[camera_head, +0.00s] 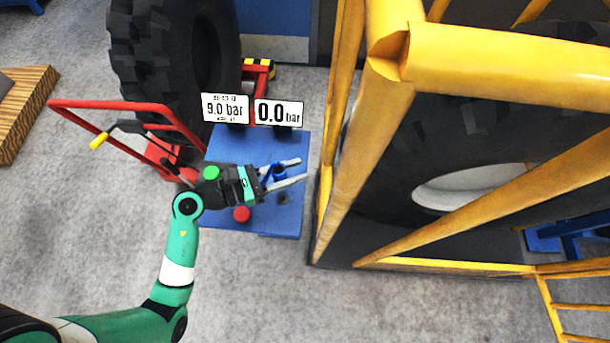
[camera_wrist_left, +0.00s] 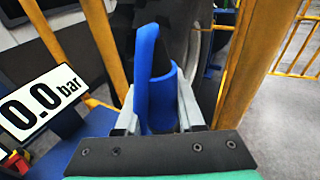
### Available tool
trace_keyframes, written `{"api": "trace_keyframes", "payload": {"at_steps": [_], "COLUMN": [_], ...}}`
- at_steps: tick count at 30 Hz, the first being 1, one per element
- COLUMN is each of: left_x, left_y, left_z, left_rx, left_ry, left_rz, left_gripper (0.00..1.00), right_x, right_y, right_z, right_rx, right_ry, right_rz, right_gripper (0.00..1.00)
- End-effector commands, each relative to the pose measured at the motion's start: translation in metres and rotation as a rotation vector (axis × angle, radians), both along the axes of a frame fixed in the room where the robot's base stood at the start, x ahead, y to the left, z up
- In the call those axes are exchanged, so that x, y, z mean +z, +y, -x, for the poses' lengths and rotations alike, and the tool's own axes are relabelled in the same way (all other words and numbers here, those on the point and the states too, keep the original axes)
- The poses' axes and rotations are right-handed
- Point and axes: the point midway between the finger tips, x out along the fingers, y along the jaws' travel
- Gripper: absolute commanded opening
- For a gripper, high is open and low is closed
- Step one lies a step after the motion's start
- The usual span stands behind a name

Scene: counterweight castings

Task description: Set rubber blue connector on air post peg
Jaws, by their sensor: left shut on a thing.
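My left gripper (camera_head: 300,170) is shut on the blue connector (camera_head: 278,171) and holds it over the blue stand (camera_head: 290,222). In the left wrist view the connector (camera_wrist_left: 146,75) has a tall upright part and a lower rounded part, between the two grey fingers (camera_wrist_left: 158,112). A dark shape shows behind and between its parts; I cannot tell whether it belongs to the connector. A small dark round spot (camera_head: 283,198) on the stand lies just below the fingers in the head view; I cannot tell whether it is the peg. My right gripper is not in view.
A red knob (camera_head: 241,214) is on the stand near my gripper. Gauge signs (camera_head: 252,110) reading 9.0 bar and 0.0 bar stand behind. A yellow cage (camera_head: 345,150) with a tyre is close on the right. A red-handled cart (camera_head: 130,110) and another tyre (camera_head: 150,60) are left.

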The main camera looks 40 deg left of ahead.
Motion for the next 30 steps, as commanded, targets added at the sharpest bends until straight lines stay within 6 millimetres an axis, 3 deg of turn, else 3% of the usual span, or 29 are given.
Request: {"api": "trace_keyframes", "payload": {"at_steps": [14,30], "left_x": [0.002,-0.054], "left_y": [0.002,0.002], "left_z": [0.000,0.000], "left_rx": [0.009,0.008], "left_ry": [0.002,0.001], "left_rz": [0.001,0.002], "left_gripper": [0.00,0.00], "right_x": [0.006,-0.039], "right_y": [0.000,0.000], "right_z": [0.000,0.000], "right_rx": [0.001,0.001], "right_ry": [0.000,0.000], "right_rz": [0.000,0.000], "right_gripper": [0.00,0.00]}}
